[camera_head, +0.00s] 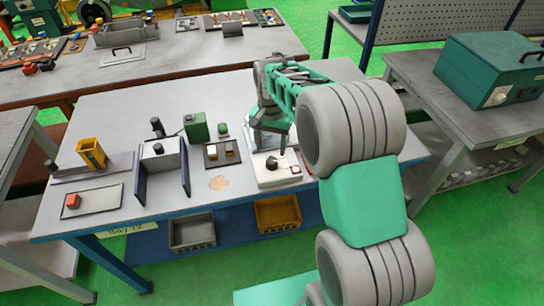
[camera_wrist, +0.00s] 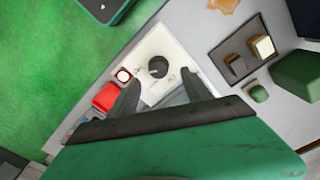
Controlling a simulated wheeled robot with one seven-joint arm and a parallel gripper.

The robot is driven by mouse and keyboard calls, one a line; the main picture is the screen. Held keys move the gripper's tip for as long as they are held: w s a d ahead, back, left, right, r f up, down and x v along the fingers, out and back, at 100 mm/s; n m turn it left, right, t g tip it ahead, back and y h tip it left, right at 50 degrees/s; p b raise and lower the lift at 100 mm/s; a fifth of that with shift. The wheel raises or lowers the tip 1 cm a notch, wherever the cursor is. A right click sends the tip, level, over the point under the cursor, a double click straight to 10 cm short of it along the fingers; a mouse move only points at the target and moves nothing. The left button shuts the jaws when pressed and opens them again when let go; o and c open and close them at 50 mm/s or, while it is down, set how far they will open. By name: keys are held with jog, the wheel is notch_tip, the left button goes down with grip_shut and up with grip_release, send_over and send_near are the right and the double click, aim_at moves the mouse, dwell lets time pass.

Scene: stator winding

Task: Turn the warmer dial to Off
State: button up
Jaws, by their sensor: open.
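The warmer is a white box (camera_head: 266,175) near the front edge of the bench. Its black round dial (camera_head: 271,164) sits on its top face, and a small red-ringed round part (camera_head: 295,170) is to the right of it. In the wrist view the dial (camera_wrist: 158,67) lies just beyond my fingertips, with a pale pointer mark on its side. My gripper (camera_wrist: 158,88) is open, its two dark fingers spread on either side below the dial. No contact with the dial shows. The dial's labels are too small to read.
A red block (camera_wrist: 105,97) lies beside the warmer in the wrist view. A grey bracketed fixture (camera_head: 161,158) stands further left.

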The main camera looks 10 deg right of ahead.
aim_at(272, 160)
notch_tip(272, 160, down, 6)
jog(key=shift+d+p, duration=0.15)
jog(key=shift+p, duration=0.4)
jog(key=shift+c, duration=0.5)
grip_shut()
